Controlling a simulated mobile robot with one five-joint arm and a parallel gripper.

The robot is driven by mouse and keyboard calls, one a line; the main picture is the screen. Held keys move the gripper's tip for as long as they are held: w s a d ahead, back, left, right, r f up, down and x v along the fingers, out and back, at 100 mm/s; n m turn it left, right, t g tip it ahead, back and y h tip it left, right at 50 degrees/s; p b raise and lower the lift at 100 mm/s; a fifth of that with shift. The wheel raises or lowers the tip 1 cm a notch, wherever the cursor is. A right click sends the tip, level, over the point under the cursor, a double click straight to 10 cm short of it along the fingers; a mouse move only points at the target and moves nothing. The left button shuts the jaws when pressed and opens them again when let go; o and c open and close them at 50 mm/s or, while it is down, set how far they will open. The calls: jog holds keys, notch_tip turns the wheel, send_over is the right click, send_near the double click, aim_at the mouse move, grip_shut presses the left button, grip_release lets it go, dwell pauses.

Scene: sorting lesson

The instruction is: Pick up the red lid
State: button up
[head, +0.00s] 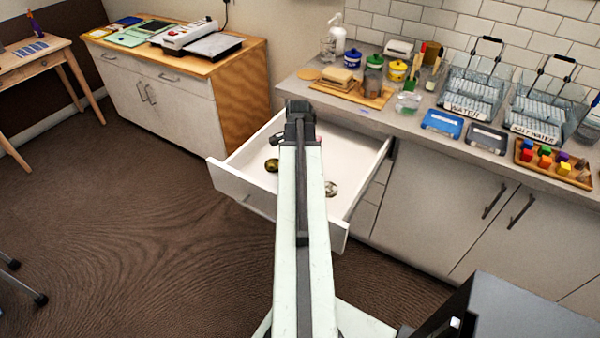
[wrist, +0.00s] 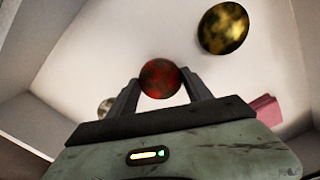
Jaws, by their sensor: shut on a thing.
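The red lid (wrist: 161,78) is round, dark red and mottled. In the wrist view it sits between the two fingers of my gripper (wrist: 162,88), which is shut on it. Whether the lid still touches the drawer floor I cannot tell. In the head view my arm hides the lid, and my gripper (head: 300,108) is over the open white drawer (head: 228,181).
A gold mottled round lid (wrist: 224,28) lies in the drawer, also in the head view (head: 272,165). A silvery round thing (head: 331,188) and a pink-red block (wrist: 266,110) lie there too. Drawer walls surround my gripper. The counter (head: 420,130) behind holds jars and racks.

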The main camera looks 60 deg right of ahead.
notch_tip(320, 180, up, 10)
jog(key=p, duration=0.9)
jog(key=shift+f, duration=0.15)
jog(key=shift+f, duration=0.1)
